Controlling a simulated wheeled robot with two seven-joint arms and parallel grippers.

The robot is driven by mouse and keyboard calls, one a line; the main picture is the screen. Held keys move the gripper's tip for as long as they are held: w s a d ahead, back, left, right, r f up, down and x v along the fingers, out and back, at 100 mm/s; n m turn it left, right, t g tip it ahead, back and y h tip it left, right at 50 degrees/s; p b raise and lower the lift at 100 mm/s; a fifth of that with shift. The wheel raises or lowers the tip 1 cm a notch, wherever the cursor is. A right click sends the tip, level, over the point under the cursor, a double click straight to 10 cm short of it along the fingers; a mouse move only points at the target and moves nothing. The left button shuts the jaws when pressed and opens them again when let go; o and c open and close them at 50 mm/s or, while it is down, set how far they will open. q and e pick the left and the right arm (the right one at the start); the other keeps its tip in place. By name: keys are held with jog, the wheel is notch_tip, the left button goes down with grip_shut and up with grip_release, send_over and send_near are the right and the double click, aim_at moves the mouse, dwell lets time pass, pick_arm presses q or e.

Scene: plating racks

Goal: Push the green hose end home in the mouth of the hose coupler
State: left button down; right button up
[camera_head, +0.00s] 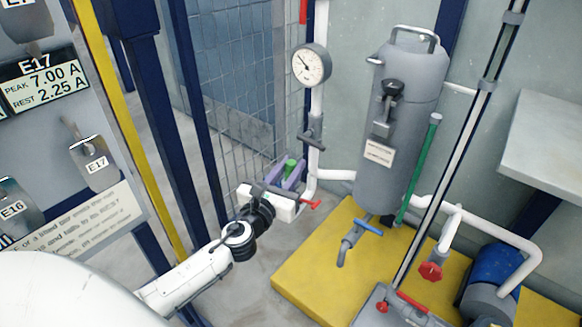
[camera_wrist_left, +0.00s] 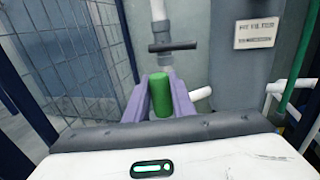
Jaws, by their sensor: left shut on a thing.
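My left gripper (camera_head: 288,172) has purple fingers and is shut on the green hose end (camera_head: 290,166), a short green cylinder. In the left wrist view, the green hose end (camera_wrist_left: 161,95) stands between the purple fingers (camera_wrist_left: 160,84). Beyond it, a grey fitting with a dark crossbar handle (camera_wrist_left: 172,46) sits on the upright pipe; the same fitting (camera_head: 312,134) shows in the head view below the gauge. It may be the hose coupler. Its mouth is not clear, and I cannot tell whether the hose end touches it. My right gripper is not in view.
A grey tank (camera_head: 400,120) stands on a yellow plinth (camera_head: 315,270) to the right. A pressure gauge (camera_head: 311,64) is above the fitting. A red-handled valve (camera_head: 313,204) is close to my gripper. A wire mesh panel (camera_head: 235,110) and blue posts stand at the left.

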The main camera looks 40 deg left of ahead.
pick_arm(q)
jog(key=shift+f, duration=0.15)
jog(key=shift+f+b, duration=0.35)
jog(key=shift+b, duration=0.05)
jog(key=shift+f+b, duration=0.85)
jog(key=shift+f, duration=0.05)
jog(key=shift+f+b, duration=0.3)
jog(key=shift+b, duration=0.05)
jog(key=shift+f, duration=0.15)
jog(key=c, duration=1.4)
grip_release()
jog(key=shift+c, duration=0.2)
jog(key=shift+f, duration=0.15)
